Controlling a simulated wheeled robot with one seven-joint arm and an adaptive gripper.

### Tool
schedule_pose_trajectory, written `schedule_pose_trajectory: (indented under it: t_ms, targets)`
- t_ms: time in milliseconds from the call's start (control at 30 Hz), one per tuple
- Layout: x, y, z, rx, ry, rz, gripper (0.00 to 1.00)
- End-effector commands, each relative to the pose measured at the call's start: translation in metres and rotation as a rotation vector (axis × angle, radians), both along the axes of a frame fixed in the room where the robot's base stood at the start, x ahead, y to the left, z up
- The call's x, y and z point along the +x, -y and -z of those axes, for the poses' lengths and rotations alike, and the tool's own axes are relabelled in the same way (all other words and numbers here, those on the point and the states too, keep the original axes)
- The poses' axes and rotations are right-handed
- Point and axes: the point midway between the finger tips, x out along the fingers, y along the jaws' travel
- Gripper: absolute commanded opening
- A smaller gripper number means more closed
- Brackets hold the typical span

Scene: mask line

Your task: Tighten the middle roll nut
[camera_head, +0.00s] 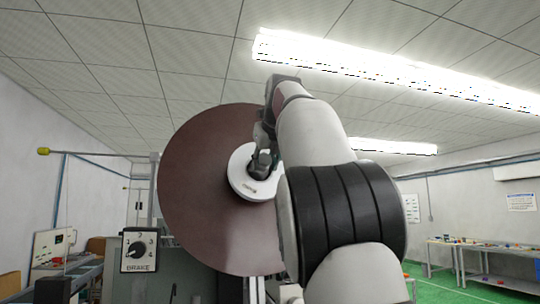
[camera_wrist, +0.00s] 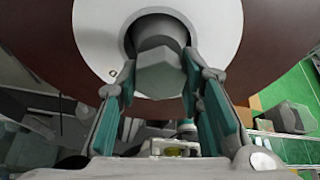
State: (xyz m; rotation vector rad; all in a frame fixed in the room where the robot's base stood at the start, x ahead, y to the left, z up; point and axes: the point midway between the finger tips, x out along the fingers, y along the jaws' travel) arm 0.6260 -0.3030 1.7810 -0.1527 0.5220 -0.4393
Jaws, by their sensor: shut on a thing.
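The roll nut (camera_wrist: 160,72) is a grey hexagonal piece at the centre of a white hub (camera_wrist: 100,28) on a large brown roll (camera_head: 205,190). In the head view the nut (camera_head: 262,160) shows small in front of the white hub (camera_head: 240,180), partly covered by my gripper (camera_head: 265,150). In the wrist view my gripper (camera_wrist: 162,88) has its two teal-padded fingers on the left and right of the nut, shut on it. The roll stands upright, its face toward me. My arm hides the roll's right edge in the head view.
A post with a yellow-ended bar (camera_head: 44,151) stands at the left. Tables with small items (camera_head: 470,243) are at the far right, beside open green floor (camera_head: 440,290).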

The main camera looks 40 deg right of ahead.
Motion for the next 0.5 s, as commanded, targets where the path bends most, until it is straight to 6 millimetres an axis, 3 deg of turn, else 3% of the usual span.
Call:
schedule_pose_trajectory:
  t_ms: [500]
  targets:
    - [0.0005, -0.0002, 0.0022, 0.261, 0.120, 0.070, 0.06]
